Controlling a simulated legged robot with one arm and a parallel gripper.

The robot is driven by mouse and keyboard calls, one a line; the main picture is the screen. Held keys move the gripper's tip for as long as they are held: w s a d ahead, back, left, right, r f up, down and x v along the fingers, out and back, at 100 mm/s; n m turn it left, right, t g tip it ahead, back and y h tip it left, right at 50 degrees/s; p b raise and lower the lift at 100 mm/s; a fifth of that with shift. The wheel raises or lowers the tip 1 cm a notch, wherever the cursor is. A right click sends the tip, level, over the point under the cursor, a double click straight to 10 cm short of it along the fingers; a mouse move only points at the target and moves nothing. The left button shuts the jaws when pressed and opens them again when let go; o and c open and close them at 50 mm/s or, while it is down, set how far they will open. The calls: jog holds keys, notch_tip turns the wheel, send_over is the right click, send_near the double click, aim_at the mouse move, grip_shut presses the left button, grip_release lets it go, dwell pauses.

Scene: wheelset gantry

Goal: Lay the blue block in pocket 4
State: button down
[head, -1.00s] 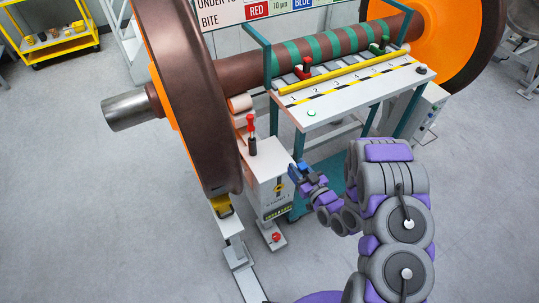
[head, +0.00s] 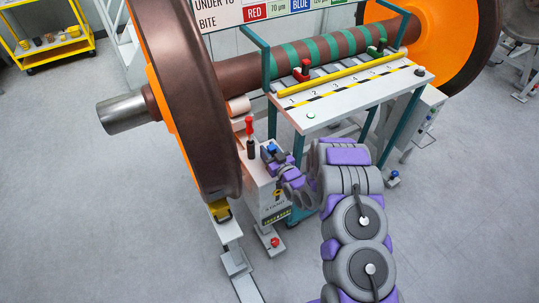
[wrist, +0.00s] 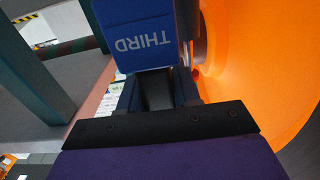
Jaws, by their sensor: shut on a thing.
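The blue block (wrist: 145,30), marked THIRD, is held at the fingertips of my gripper (wrist: 160,85) in the wrist view. In the head view the block (head: 272,148) is a small blue shape at the end of my arm. My gripper (head: 268,154) is shut on it, beside the white stand and left of the numbered shelf (head: 345,103). The pockets lie along the back of this shelf, behind a yellow bar (head: 330,80). Their small numbers are hard to read. A red block (head: 302,71) and a green block (head: 376,49) sit there, apart.
A large brown wheel (head: 190,100) with an orange face stands close left of my gripper. Teal uprights (head: 256,42) flank the shelf. The shelf's front is mostly clear.

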jog(key=shift+d+f, duration=0.1)
jog(key=shift+f, duration=0.8)
jog(key=shift+d+f, duration=0.25)
jog(key=shift+f, duration=0.1)
jog(key=c, duration=0.8)
grip_release()
jog(key=shift+a, duration=0.2)
